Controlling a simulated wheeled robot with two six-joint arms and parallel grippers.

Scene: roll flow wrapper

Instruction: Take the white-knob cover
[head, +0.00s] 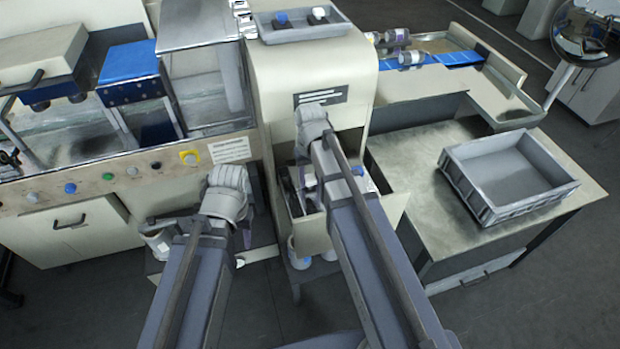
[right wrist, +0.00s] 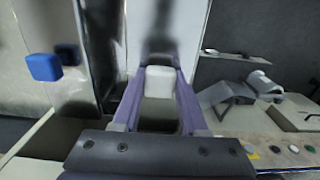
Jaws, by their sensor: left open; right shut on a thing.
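The white knob (right wrist: 158,82) of a cover sits between the purple fingers of my right gripper (right wrist: 159,90) in the right wrist view. The gripper is shut on it. In the head view the hand is over an open drawer (head: 310,235) of the cream machine, its fingers mostly hidden by my arm; a white knob (head: 308,178) shows there. The cover's body is blurred or hidden. A blue knob (right wrist: 43,67) stands apart at the left of the wrist view. My left gripper (head: 246,238) is open, low left of the drawer, its fingers mostly hidden.
A grey tray (head: 343,29) on the machine top holds a blue-knobbed and a white-knobbed piece. An empty grey crate (head: 508,182) stands on the metal table (head: 428,180) at the right. A button panel (head: 110,178) is at the left. White containers (head: 297,255) stand below the drawer.

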